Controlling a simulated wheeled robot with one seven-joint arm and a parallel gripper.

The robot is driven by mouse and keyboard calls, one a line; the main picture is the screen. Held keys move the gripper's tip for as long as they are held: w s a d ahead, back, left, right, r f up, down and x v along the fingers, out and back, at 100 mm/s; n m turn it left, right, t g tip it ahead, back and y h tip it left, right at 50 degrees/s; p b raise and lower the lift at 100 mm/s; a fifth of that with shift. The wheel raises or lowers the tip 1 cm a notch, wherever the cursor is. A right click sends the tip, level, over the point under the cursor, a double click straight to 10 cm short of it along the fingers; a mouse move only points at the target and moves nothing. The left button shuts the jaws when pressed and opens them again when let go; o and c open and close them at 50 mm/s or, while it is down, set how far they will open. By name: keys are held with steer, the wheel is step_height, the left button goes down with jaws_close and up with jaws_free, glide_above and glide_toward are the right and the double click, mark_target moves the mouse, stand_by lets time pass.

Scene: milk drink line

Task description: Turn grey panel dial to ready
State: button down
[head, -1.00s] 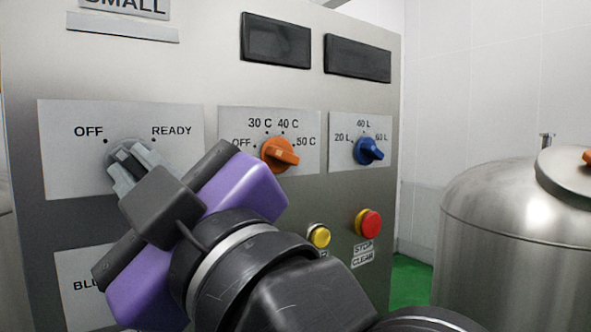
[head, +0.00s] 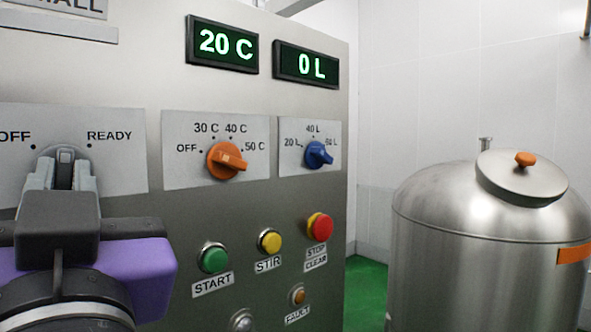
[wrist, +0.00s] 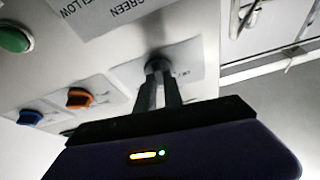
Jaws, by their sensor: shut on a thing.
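The grey dial (head: 65,155) sits on a pale plate (head: 118,170) marked OFF on the left and READY on the right, at the left of the steel panel. My gripper (head: 63,178) is shut on the grey dial, one finger on each side, with its purple body below. The fingers hide much of the dial, so I cannot tell exactly where its pointer stands. In the wrist view the fingers (wrist: 160,88) reach up to the dial (wrist: 157,65).
Lit displays read 20 C (head: 222,44) and 0 L (head: 305,65). The orange dial (head: 226,160) and blue dial (head: 318,155) are to the right. Green (head: 212,258), yellow (head: 270,241) and red (head: 320,226) buttons are below. A steel tank (head: 480,250) stands at right.

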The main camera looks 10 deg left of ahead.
steer(key=m+h, duration=0.1)
steer(key=m, duration=0.2)
steer(key=m+t+h, duration=0.1)
steer(key=m, duration=0.2)
steer(key=shift+s+a+t+h, duration=0.2)
steer(key=shift+t+h, duration=0.1)
steer(key=shift+h, duration=0.1)
steer(key=shift+m+t+h, duration=0.3)
steer(key=shift+m+h, duration=0.6)
steer(key=shift+m, duration=1.1)
steer(key=c, duration=1.5)
jaws_free()
steer(key=shift+o, duration=0.2)
steer(key=shift+r, duration=0.1)
steer(key=shift+d, duration=0.1)
